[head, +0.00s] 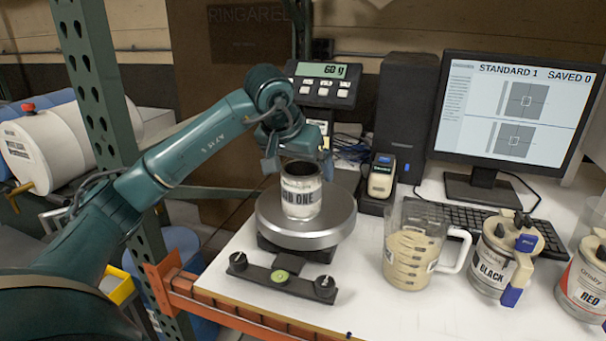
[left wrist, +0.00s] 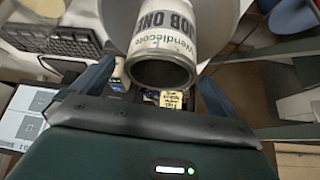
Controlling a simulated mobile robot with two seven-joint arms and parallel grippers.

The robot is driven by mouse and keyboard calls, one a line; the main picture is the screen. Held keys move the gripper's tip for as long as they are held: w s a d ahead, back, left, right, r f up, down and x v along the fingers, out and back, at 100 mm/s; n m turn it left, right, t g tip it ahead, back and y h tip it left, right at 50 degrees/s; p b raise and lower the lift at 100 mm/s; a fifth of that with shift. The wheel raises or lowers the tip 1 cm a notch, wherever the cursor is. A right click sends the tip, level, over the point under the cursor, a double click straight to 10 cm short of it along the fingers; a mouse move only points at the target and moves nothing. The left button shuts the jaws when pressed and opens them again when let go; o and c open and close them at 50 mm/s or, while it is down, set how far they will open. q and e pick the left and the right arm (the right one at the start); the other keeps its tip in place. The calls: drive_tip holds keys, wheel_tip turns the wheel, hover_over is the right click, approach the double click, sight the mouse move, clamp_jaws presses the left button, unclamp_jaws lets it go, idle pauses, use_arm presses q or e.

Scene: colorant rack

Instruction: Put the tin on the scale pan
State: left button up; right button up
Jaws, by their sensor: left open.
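The tin (head: 301,192) is a white-labelled can reading "JOB ONE", upright and open at the top. It stands on the round metal scale pan (head: 335,222). In the left wrist view the tin (left wrist: 165,35) shows its dark open mouth. The scale display (head: 320,71) reads what looks like 60 g. My right gripper is not in view.
A beige-filled measuring jug (head: 412,247), a BLACK can (head: 497,262) and a RED can (head: 585,285) stand right of the scale. A monitor (head: 516,105), keyboard (head: 480,222) and handheld device (head: 381,178) are behind. A green rack post (head: 98,85) rises at left.

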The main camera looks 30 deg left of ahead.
use_arm(q)
drive_tip(key=v, duration=0.8)
drive_tip(key=shift+s+r, duration=0.15)
drive_tip(key=shift+r, duration=0.15)
